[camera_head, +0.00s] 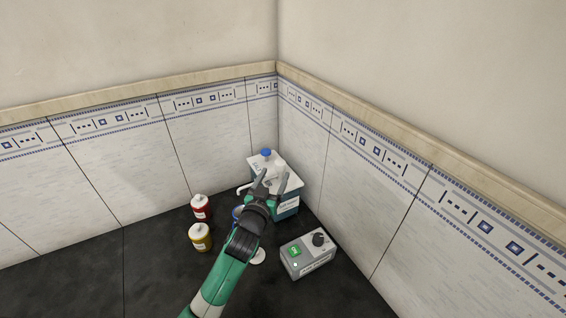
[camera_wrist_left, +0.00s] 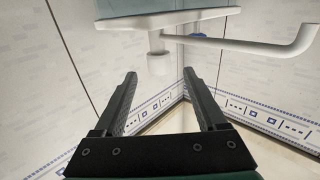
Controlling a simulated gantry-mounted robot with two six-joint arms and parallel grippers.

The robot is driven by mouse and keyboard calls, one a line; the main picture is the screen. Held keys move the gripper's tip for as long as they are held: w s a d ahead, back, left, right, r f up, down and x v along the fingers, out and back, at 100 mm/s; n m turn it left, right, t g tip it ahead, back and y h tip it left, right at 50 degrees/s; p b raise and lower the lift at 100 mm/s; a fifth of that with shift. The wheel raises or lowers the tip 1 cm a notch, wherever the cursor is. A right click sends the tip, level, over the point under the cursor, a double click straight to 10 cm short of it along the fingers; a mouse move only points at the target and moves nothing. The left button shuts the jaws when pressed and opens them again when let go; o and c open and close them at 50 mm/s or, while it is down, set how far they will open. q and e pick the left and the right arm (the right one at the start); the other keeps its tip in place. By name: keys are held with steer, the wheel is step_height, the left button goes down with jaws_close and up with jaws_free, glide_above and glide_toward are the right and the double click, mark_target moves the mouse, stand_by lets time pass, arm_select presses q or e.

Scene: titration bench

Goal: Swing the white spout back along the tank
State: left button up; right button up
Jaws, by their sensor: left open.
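The tank (camera_head: 287,206) stands in the corner with a white top and a blue cap (camera_head: 266,153). Its white spout (camera_head: 243,188) sticks out to the left in the head view, partly hidden by my gripper. In the left wrist view the spout (camera_wrist_left: 245,45) runs right from a white joint (camera_wrist_left: 157,62) under the tank's white edge (camera_wrist_left: 125,21) and ends in a bend. My left gripper (camera_head: 273,181) is open and empty, close to the tank. In the wrist view its fingertips (camera_wrist_left: 160,74) lie either side of the joint's line, apparently not gripping it. My right gripper is not seen.
A grey control box (camera_head: 308,257) with a black knob stands at right. A white disc (camera_head: 258,257) and a blue item lie partly behind my arm. Tiled walls close the corner.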

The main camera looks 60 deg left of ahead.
arm_select(q)
steer(key=b+x, duration=0.2)
steer(key=x, duration=0.7)
steer(key=shift+w, duration=0.15)
jaws_close()
stand_by(1.0)
